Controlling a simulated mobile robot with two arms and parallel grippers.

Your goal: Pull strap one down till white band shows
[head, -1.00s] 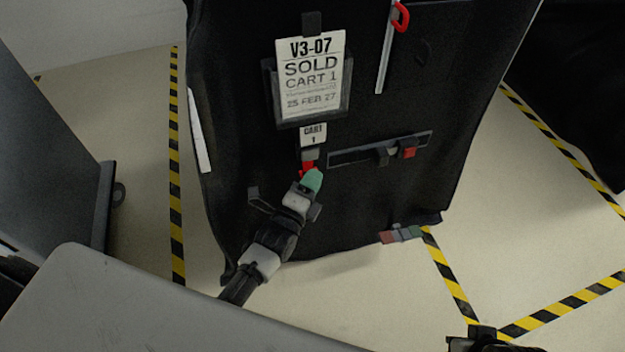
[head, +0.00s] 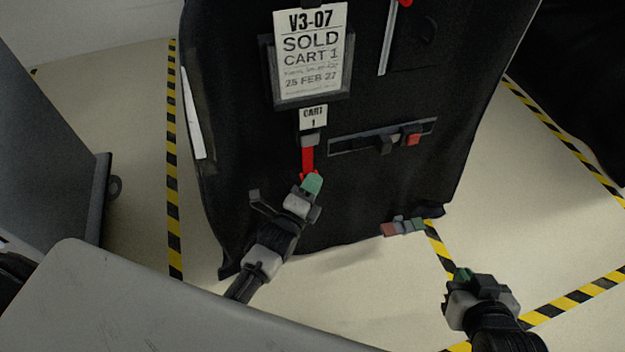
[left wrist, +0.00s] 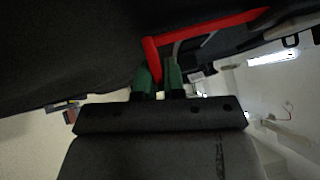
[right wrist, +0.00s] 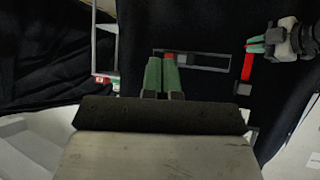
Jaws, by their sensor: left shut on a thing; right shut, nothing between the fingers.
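The red strap (head: 308,159) hangs below a grey buckle (head: 310,139) under the small CART 1 tag on the black cover. My left gripper (head: 312,184) is shut on the strap's lower end. In the left wrist view the strap (left wrist: 205,29) runs from between the green fingertips (left wrist: 159,78) up to the right. No white band shows on the visible part of the strap. My right gripper (head: 463,274) is shut and empty, low at the right and apart from the cover. In the right wrist view its green fingers (right wrist: 161,76) are together, with the strap (right wrist: 247,66) further right.
The covered cart (head: 250,180) carries a V3-07 SOLD CART 1 sign (head: 311,52) and a slot with a red tab (head: 412,137). Small coloured blocks (head: 403,227) sit at its lower edge. A grey surface (head: 150,300) fills the lower left.

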